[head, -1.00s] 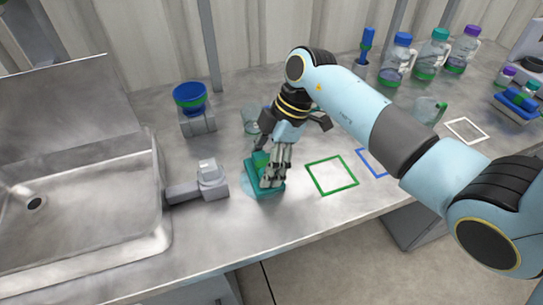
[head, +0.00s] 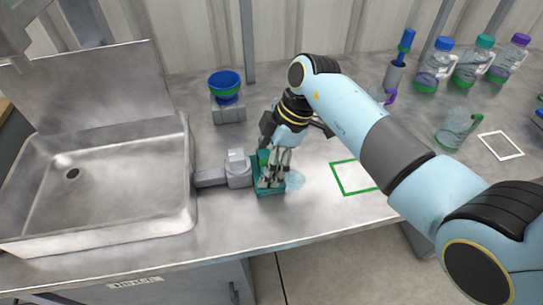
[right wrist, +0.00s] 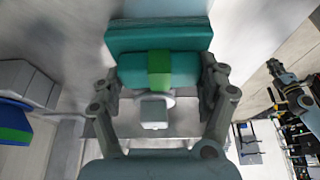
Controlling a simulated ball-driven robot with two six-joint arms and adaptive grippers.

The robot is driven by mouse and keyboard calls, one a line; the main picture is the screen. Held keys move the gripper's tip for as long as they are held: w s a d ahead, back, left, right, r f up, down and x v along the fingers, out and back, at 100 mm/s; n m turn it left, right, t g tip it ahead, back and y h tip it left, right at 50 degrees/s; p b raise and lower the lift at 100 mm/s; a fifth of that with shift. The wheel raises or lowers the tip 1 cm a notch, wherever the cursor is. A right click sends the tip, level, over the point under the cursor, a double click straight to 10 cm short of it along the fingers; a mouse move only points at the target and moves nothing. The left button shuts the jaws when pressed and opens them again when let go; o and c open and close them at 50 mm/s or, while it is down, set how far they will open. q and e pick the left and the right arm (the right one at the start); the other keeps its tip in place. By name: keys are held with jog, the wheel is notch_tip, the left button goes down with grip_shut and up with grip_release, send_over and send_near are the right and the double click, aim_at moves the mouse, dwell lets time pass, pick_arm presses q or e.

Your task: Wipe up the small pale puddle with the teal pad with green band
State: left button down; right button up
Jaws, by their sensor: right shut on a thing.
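The teal pad with green band (head: 270,188) lies flat on the metal counter, to the right of a grey device. My right gripper (head: 272,178) is over it and shut on its raised teal grip. In the right wrist view the pad (right wrist: 160,37) and its green band (right wrist: 159,70) show between the two fingers. The small pale puddle (head: 296,180) shows just right of the pad, at its edge; any part under the pad is hidden. My left gripper is not in view.
A grey device (head: 238,168) stands close left of the pad, then the sink (head: 90,190). A blue and green bowl (head: 225,85) sits behind. A green square outline (head: 345,190) lies to the right. Several bottles stand at back right. The counter's front edge is near.

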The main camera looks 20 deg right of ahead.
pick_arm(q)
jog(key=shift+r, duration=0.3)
pick_arm(e)
jog(key=shift+a+r, duration=0.15)
